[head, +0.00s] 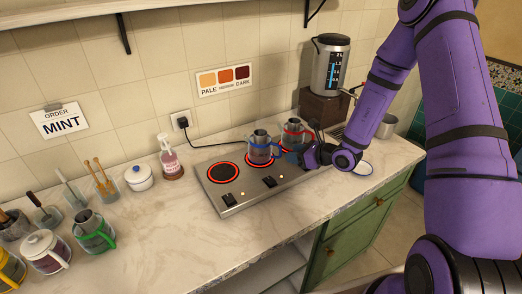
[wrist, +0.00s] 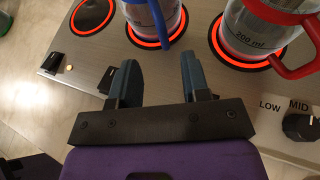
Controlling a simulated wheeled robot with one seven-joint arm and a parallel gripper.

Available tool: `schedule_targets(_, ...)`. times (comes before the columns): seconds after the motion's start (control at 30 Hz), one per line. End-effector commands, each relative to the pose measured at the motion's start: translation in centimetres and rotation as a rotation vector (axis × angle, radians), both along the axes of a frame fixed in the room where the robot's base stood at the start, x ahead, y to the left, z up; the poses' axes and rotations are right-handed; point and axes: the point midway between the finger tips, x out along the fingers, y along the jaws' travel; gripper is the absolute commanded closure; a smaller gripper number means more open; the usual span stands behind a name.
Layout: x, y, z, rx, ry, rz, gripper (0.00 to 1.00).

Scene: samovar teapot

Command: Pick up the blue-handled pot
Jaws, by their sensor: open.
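The blue-handled pot (head: 262,150) is a clear glass pot with a dark top and a blue band and handle. It stands upright on a glowing burner of the steel hot plate (head: 227,201). In the wrist view the blue-handled pot (wrist: 146,16) shows only its lower part at the top edge, with its blue handle pointing toward my gripper. My gripper (wrist: 159,70) is open and empty, with its two fingers short of the handle. In the head view my gripper (head: 305,156) is just right of the pot, low over the hot plate, partly hidden by my wrist.
A red-handled pot (head: 293,132) stands on the burner beside it, close to my gripper; it shows in the wrist view (wrist: 262,22). The left burner (head: 222,174) is empty and glowing. Knobs line the hot plate's front. A samovar (head: 331,63) stands behind on the right.

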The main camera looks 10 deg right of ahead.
Motion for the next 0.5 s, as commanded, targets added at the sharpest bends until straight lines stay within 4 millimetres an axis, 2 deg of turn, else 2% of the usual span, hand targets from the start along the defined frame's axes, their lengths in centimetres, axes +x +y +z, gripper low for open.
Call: schedule_targets(0.5, 4.2, 3.2, -2.9, 0.001, -0.002, 0.002, 0.57)
